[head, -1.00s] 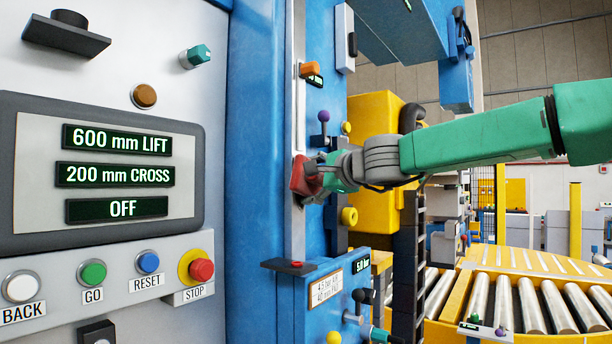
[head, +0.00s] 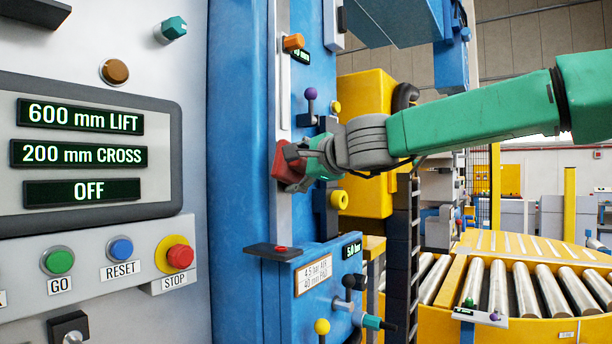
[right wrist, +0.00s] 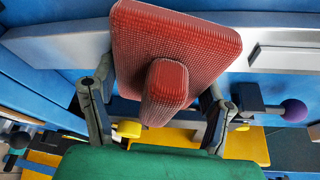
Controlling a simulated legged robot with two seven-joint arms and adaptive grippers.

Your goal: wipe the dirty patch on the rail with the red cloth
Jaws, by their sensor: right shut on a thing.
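The red cloth (head: 283,170) is a thick pad with a raised grip. My right gripper (head: 300,160) is shut on it and holds it at the face of the upright silver rail (head: 283,95). In the right wrist view the cloth (right wrist: 195,35) lies across the grey rail (right wrist: 55,45), its grip between the two fingers of my right gripper (right wrist: 160,95). The cloth appears to touch the rail, but the contact is hidden. I cannot make out a dirty patch; the cloth covers part of the rail. My left gripper is not in view.
A purple-knobbed lever (head: 310,95) and an orange block (head: 293,43) sit above the cloth. A dark shelf (head: 270,250) juts out below it. A control panel (head: 90,150) with buttons stands at left. A roller conveyor (head: 525,290) is at lower right.

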